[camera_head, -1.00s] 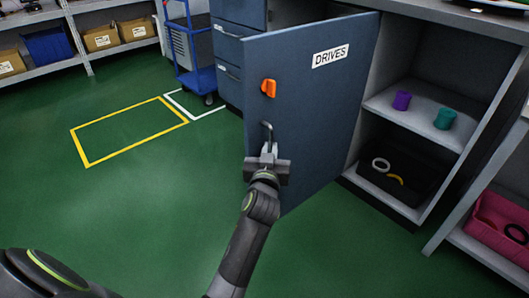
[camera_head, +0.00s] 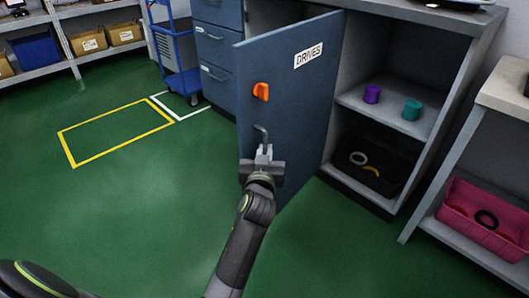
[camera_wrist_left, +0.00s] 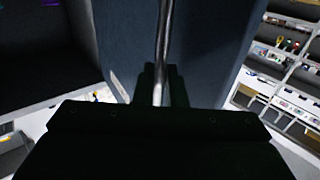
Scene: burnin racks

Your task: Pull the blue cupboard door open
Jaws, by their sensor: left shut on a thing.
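The blue cupboard door (camera_head: 295,105) stands swung open, with a "DRIVES" label near its top and an orange latch (camera_head: 261,91) below it. A metal bar handle (camera_head: 262,132) is near the door's left edge. My left gripper (camera_head: 263,155) is shut on the handle's lower part. In the left wrist view the handle bar (camera_wrist_left: 164,45) runs down between the fingers (camera_wrist_left: 157,85), with the door (camera_wrist_left: 205,45) behind it. The right gripper is in neither view.
The open cupboard has a shelf (camera_head: 388,116) with a purple and a teal item, and a black tray below holding a white ring. A pink bin (camera_head: 484,218) is at right. A blue trolley (camera_head: 178,60) and shelves are at back left. Green floor is clear at left.

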